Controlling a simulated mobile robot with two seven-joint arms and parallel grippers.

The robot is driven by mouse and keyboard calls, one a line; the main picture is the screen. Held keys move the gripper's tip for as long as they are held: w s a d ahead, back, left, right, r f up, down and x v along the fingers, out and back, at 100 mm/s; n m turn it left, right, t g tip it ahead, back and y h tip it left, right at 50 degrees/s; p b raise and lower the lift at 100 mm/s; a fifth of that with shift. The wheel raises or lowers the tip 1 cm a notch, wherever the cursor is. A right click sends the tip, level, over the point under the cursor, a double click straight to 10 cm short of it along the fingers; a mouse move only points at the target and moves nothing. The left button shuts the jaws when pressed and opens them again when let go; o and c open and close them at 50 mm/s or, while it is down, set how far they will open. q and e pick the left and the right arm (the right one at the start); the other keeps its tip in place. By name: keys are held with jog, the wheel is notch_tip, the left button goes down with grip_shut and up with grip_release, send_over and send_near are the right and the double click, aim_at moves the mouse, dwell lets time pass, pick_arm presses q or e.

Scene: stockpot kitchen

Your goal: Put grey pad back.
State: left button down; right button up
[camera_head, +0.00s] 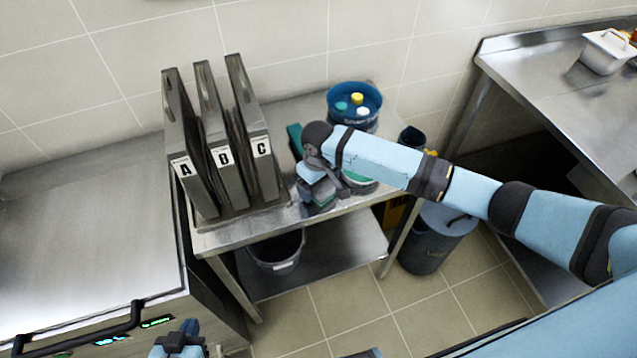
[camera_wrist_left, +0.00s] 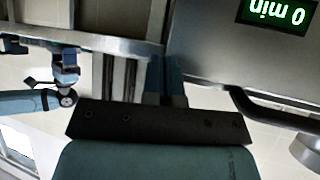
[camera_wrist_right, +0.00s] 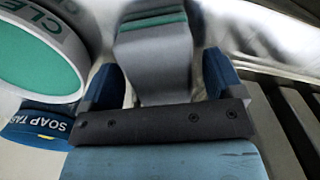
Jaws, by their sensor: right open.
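A grey pad (camera_wrist_right: 155,62) lies between the two fingers of my right gripper (camera_wrist_right: 162,80) in the right wrist view. Green stripes run across its far end. In the head view the right gripper (camera_head: 318,192) is low over the front of the steel table, and its wrist hides most of the pad. The fingers are spread, with the pad between them; firm contact cannot be told. My left gripper (camera_head: 180,342) is at the bottom edge of the head view, away from the pad. In the left wrist view its fingers (camera_wrist_left: 166,82) are together and hold nothing visible.
Three upright metal panels labelled A, D and C (camera_head: 262,150) stand left of the right gripper. A white tub with a green lid (camera_wrist_right: 35,55) and a blue soap-tab bucket (camera_wrist_right: 35,125) are close beside it. A bucket (camera_head: 277,250) sits on the lower shelf.

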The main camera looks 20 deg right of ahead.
notch_tip(320, 180, up, 12)
jog(key=f, duration=0.1)
jog(key=s+a+f+y, duration=0.1)
jog(key=s+a+f, duration=0.1)
jog(key=s+a+f+t+y, duration=0.1)
jog(key=s+a+f, duration=0.1)
jog(key=f, duration=0.1)
jog(key=shift+a+t+y, duration=0.3)
jog(key=shift+a+y, duration=0.05)
jog(key=shift+y, duration=0.05)
jog(key=s+a+f+t+y, duration=0.2)
jog(key=s+f+t+y, duration=0.1)
jog(key=s+f, duration=0.15)
jog(key=s+d+f+t+h, duration=0.1)
jog(key=s+d+f+t, duration=0.2)
jog(key=s, duration=0.5)
jog(key=s+d+f+m+t+h, duration=0.1)
jog(key=s+d+f+t, duration=0.2)
jog(key=s+d, duration=0.3)
jog(key=shift+s+d+m, duration=0.25)
jog(key=shift+s+m, duration=0.05)
jog(key=shift+s, duration=0.7)
notch_tip(320, 180, up, 4)
jog(key=p, duration=0.3)
jog(key=shift+d+f+h+p, duration=0.15)
jog(key=shift+f+h+p, duration=0.1)
jog(key=shift+h+p, duration=0.05)
